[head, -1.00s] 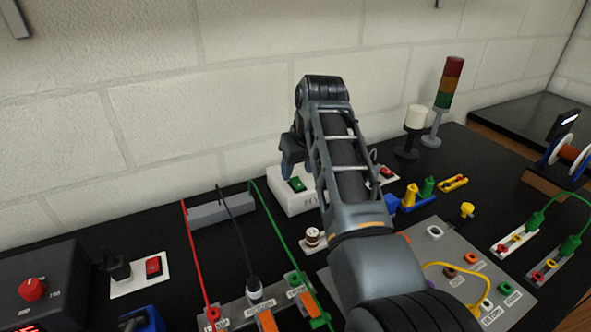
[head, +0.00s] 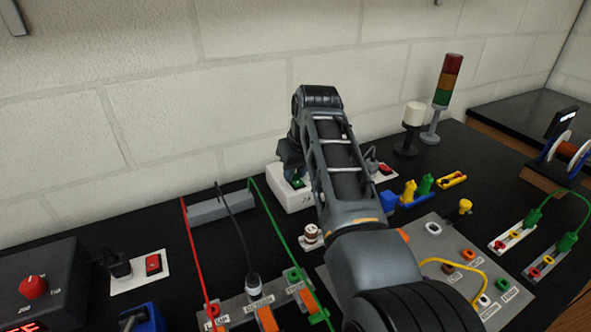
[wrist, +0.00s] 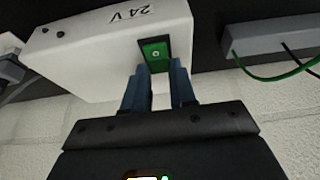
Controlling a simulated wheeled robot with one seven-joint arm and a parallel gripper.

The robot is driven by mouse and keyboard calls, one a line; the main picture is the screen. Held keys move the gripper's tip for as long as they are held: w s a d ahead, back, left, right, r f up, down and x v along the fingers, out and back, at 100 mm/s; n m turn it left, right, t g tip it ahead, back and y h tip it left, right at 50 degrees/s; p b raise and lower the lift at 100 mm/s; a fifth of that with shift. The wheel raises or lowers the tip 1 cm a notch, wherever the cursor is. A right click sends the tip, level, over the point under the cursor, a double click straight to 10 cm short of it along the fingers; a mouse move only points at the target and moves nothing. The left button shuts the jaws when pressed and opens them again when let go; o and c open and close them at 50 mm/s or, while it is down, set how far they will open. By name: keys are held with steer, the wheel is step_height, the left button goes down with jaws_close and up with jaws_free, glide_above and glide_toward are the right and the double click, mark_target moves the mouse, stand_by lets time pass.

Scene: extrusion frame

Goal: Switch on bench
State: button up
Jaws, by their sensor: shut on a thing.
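A white box marked 24 V (head: 287,201) stands on the black bench near the wall. It fills the upper left of the wrist view (wrist: 95,50). A green switch (wrist: 154,51) sits in a dark frame at one end of its face. In the head view the switch (head: 298,183) is partly behind my gripper (head: 291,170). In the wrist view the two blue fingers of my gripper (wrist: 160,68) reach the near edge of the switch, one on each side, with a narrow gap between them. They are shut on the switch. Their exact contact is partly hidden.
A grey strip (head: 220,208) with red, black and green cables lies left of the box. A signal tower (head: 445,85) and a white-topped post (head: 413,116) stand at right. A grey socket panel (head: 416,238) lies in front. A red switch (head: 153,263) is at left.

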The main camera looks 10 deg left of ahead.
jaws_close()
steer(key=shift+w, duration=0.1)
steer(key=shift+a+g, duration=0.1)
steer(key=shift+g, duration=0.2)
steer(key=shift+w+a+f+g+h+b, duration=0.2)
steer(key=shift+g+h+b, duration=0.4)
steer(key=shift+b, duration=0.65)
steer(key=shift+w+f+g+h+b, duration=0.1)
steer(key=shift+g+h+b, duration=0.2)
steer(key=shift+b, duration=1)
steer(key=shift+r, duration=0.2)
